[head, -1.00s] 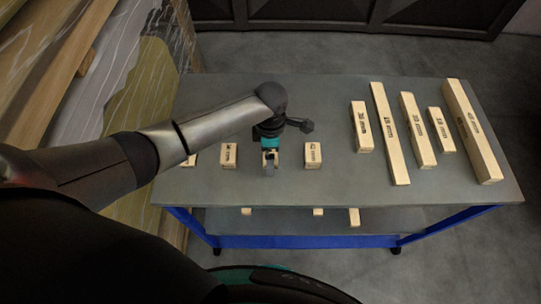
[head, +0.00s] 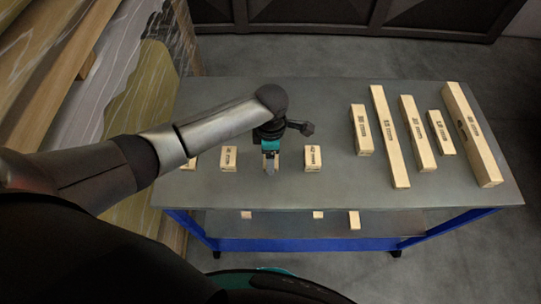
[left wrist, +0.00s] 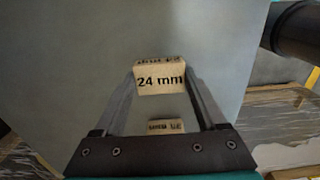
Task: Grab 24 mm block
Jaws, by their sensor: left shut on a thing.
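The 24 mm block (left wrist: 160,80) is a small pale wooden block with black "24 mm" lettering on its face, seen in the left wrist view between the tips of my left gripper (left wrist: 165,88). The fingers are shut on its two sides. In the head view my left gripper (head: 270,164) points down over the table, between two small blocks. There the held block is mostly hidden by the gripper. I cannot tell from these views whether it touches the tabletop. My right gripper is not in view.
On the grey table (head: 235,110), small blocks stand left (head: 229,159) and right (head: 312,158) of my left gripper. Several longer wooden bars (head: 391,137) lie at the right. More block ends (head: 318,215) show on a lower shelf. The table's back left is clear.

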